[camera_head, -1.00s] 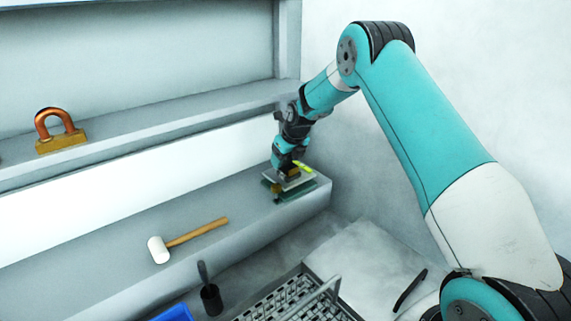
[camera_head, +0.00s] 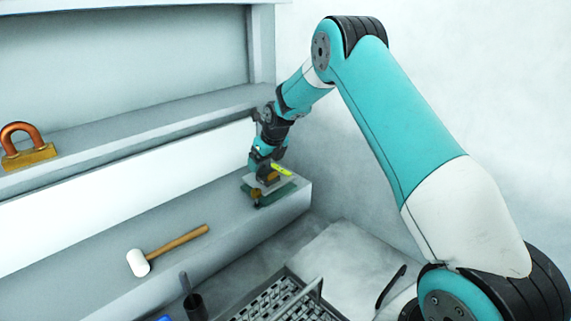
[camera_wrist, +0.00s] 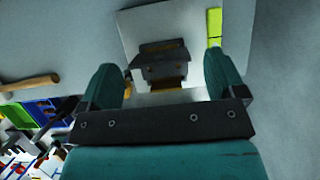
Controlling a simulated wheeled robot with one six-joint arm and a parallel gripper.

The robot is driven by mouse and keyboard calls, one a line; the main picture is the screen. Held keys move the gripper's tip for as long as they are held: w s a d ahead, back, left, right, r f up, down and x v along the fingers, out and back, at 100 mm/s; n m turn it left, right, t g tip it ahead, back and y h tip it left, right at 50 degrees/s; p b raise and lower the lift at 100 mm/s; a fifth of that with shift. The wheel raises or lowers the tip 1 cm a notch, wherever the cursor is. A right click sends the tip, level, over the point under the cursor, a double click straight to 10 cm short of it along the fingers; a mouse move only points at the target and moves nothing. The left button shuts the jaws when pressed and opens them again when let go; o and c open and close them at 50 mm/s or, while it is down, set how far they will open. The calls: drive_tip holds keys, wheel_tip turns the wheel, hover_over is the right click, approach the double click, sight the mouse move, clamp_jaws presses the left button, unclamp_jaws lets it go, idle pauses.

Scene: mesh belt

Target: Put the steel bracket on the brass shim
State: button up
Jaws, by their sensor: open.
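In the wrist view a dark grey angular piece, apparently the steel bracket (camera_wrist: 163,60), lies between the two teal fingers of my gripper (camera_wrist: 160,68), which stand open and apart from its sides. A brass-coloured piece, likely the brass shim (camera_wrist: 168,84), shows just below the bracket in the picture; whether they touch is unclear. Both appear over a pale plate (camera_wrist: 135,30) with a yellow-green strip (camera_wrist: 214,25). In the head view my gripper (camera_head: 265,172) is low over that plate at the ledge's right end; brass colour (camera_head: 271,177) shows beside the fingers. The bracket is not distinct there.
A white-headed mallet (camera_head: 165,250) lies on the ledge to the left. A brass block with a copper loop (camera_head: 30,155) sits on the upper shelf. Below the ledge are a dark cup (camera_head: 194,306) and a metal rack (camera_head: 275,303). The ledge between mallet and plate is clear.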

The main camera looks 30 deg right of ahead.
drive_tip(key=p+v, duration=0.1)
drive_tip(key=v, duration=0.2)
drive_tip(key=shift+w+r, duration=0.1)
drive_tip(key=shift+r, duration=0.1)
drive_tip(key=s+d+b, duration=0.1)
drive_tip(key=s+d, duration=0.1)
drive_tip(key=s, duration=0.9)
drive_tip(key=s+a+r+n+g+y, duration=0.1)
drive_tip(key=s+a+r+n, duration=0.45)
drive_tip(key=a+n, duration=0.35)
drive_tip(key=s+a+r+n+g+y, duration=0.1)
drive_tip(key=s+a+r+n+y, duration=0.1)
drive_tip(key=s+a+r+n, duration=0.6)
drive_tip(key=s+a+r+n+g, duration=0.1)
drive_tip(key=s+a+n, duration=0.2)
drive_tip(key=s+n, duration=0.6)
drive_tip(key=s+a+r+n+g, duration=0.1)
drive_tip(key=s+a+n, duration=0.3)
drive_tip(key=s+n, duration=0.5)
drive_tip(key=n, duration=0.6)
drive_tip(key=shift+s+f, duration=0.1)
drive_tip(key=shift+s, duration=0.05)
